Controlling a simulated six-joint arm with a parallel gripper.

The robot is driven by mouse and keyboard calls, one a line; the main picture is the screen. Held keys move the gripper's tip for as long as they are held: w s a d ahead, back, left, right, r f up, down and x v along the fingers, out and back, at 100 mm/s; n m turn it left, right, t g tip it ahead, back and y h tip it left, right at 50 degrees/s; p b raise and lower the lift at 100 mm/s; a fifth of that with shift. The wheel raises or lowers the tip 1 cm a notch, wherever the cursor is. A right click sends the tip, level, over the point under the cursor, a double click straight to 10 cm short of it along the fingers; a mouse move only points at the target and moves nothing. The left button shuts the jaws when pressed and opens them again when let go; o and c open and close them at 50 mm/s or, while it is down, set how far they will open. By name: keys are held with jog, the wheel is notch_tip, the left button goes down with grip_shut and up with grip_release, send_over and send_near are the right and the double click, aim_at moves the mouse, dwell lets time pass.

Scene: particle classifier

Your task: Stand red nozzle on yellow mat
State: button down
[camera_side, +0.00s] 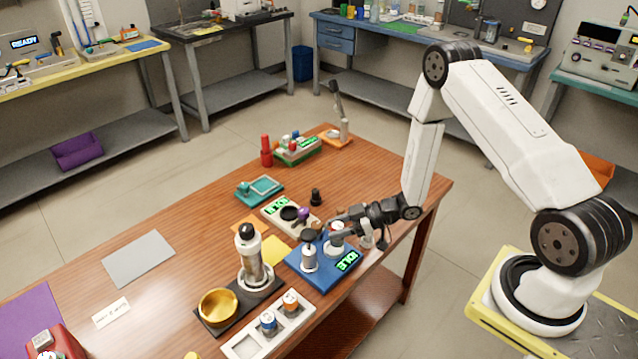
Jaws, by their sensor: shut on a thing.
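The red nozzle (266,152) stands upright near the table's far edge, left of a green-sided tray. The yellow mat (275,250) lies left of a blue device; its edges are partly hidden by that device and a metal column. My gripper (337,223) is at the blue device (318,277), well away from the nozzle and to the right of the mat. It is shut at the top of the device's right white cylinder (336,240). The fingers and whatever small part they hold are too small to make out clearly.
A black nozzle-like piece (316,197) stands behind my gripper. A beige device (288,213), an orange mat (246,228) and a metal column (251,262) with a gold bowl (218,306) surround the yellow mat. The table is clear around the grey mat (138,259).

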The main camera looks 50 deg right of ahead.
jog(key=shift+w+f, duration=0.4)
jog(key=shift+f, duration=0.15)
jog(key=shift+w+f, duration=0.1)
jog(key=shift+f, duration=1.3)
jog(key=shift+f, duration=0.15)
jog(key=shift+c, duration=1.2)
grip_release()
jog(key=v, duration=0.8)
jog(key=shift+w, duration=0.15)
